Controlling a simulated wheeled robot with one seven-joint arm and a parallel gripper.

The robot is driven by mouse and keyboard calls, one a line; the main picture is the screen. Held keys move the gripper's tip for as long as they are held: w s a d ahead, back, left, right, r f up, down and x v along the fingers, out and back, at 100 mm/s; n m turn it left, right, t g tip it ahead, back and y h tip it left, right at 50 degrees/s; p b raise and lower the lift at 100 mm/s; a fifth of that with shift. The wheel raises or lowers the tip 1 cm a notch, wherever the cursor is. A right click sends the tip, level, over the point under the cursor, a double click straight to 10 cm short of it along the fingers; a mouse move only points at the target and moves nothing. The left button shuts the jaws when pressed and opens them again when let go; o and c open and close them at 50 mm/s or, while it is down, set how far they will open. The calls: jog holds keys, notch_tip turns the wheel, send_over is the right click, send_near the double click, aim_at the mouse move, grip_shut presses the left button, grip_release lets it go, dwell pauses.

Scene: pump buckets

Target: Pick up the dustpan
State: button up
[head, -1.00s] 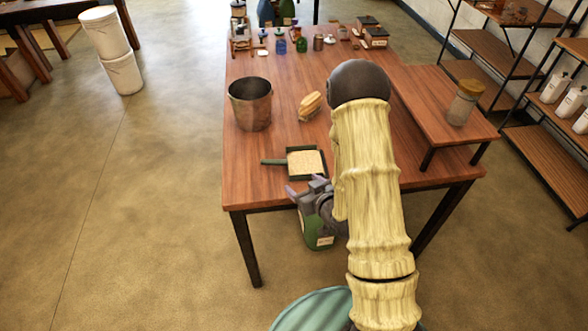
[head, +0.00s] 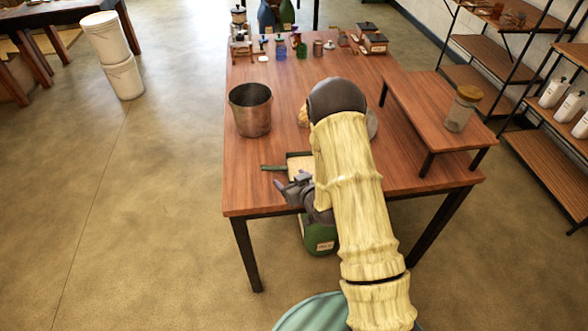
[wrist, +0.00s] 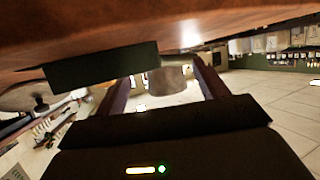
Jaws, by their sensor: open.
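The dustpan (head: 299,161) lies on the table's near edge. It is a dark green square pan with pale, sand-coloured contents, and its green handle (head: 273,168) points left. My arm and gripper hide its right and near parts. My gripper (head: 288,185) is at the near table edge, just in front of the dustpan and below its handle in the picture. It is open with nothing seen between its fingers. In the wrist view, a dark block sits under the wooden surface; I cannot tell if it is a finger or the dustpan.
A metal bucket (head: 250,110) stands behind the handle on the table (head: 245,192). A tan object (head: 304,116) is partly hidden by my arm. A raised shelf (head: 425,115) with a jar (head: 463,108) is at right. A green container (head: 318,239) stands below the table edge.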

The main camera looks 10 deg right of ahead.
aim_at(284, 170)
jog(key=x, duration=0.3)
jog(key=p+x, duration=0.1)
jog(key=shift+w+d+r, duration=0.1)
jog(key=shift+w+r, duration=0.05)
jog(key=shift+w, duration=0.35)
jog(key=c, duration=1.4)
jog(key=shift+o, duration=0.2)
